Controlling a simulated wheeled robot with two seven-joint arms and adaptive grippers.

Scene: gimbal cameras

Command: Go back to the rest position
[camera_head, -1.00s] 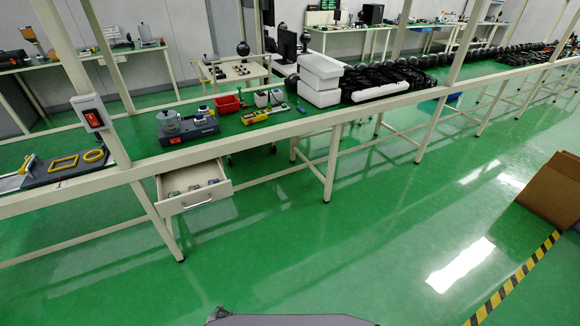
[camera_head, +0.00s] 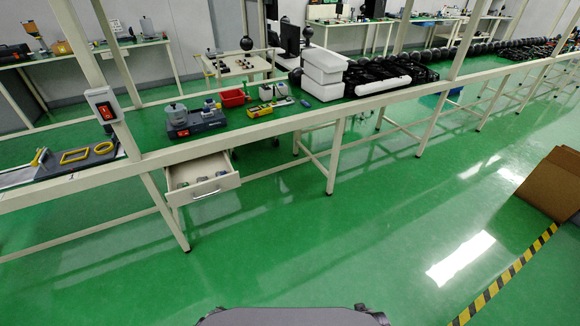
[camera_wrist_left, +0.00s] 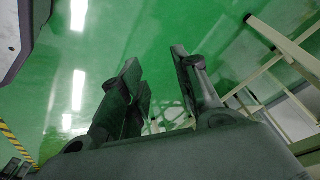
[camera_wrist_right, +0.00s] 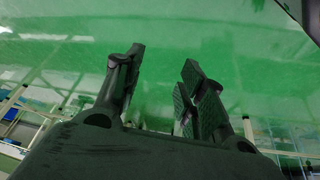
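My left gripper (camera_wrist_left: 160,80) is open and empty in the left wrist view, its fingers apart over the green floor. My right gripper (camera_wrist_right: 162,85) is open and empty in the right wrist view, its fingers also apart with only green floor behind them. Neither gripper shows in the head view. There the dark top of my own body shows at the bottom edge.
A long workbench (camera_head: 300,122) crosses the head view. Its drawer (camera_head: 203,188) is open with small items inside. White foam boxes (camera_head: 322,75) and a grey device (camera_head: 195,122) stand on it. Cardboard (camera_head: 553,185) lies at right. The green floor (camera_head: 330,245) before me is clear.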

